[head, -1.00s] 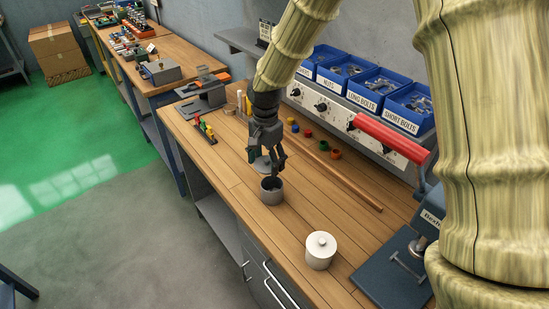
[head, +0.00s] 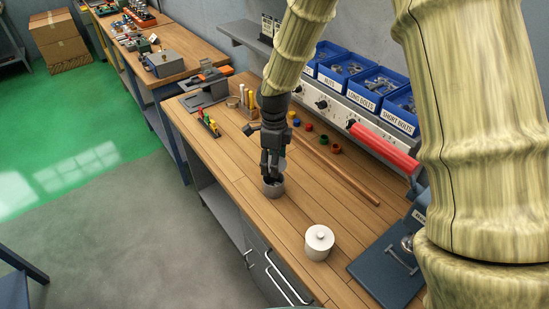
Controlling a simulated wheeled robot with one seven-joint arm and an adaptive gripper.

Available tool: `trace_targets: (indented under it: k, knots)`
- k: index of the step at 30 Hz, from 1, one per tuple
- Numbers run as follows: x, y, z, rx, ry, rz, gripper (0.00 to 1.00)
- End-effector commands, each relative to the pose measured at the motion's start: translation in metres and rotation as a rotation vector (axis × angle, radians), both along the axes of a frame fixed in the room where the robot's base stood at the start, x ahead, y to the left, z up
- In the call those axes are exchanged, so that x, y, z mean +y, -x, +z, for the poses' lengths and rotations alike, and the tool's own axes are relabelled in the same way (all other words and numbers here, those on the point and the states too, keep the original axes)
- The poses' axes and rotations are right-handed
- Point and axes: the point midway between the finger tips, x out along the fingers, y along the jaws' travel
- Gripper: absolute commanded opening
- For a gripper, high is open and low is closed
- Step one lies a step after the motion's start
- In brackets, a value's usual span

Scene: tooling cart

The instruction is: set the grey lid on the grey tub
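The grey tub (head: 273,190) stands upright on the wooden bench, left of the white lidded pot. My gripper (head: 269,178) points down right over it, with its dark fingertips at the tub's mouth. The fingers cover much of the tub's opening. I cannot tell whether they touch the rim or are inside it. A light grey piece (head: 283,164), perhaps the grey lid, shows at the right side of the fingers, mostly hidden by them. I cannot tell whether it is held or lies behind. The gap between the fingers does not show clearly.
A white lidded pot (head: 319,244) stands nearer the front edge. A blue-grey vise (head: 392,265) is at right, and blue bolt bins (head: 365,90) stand at the back. Bench between tub and pot is clear.

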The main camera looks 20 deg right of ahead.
Motion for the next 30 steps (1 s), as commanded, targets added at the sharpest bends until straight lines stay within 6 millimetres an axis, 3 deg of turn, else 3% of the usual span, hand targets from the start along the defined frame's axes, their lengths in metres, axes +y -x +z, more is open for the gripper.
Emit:
trace_targets:
  k: [15, 30]
  knots:
    - [0.000, 0.000, -0.036, 0.000, -0.001, 0.002, 0.51]
    - [0.000, 0.000, -0.041, -0.001, -0.001, 0.003, 0.51]
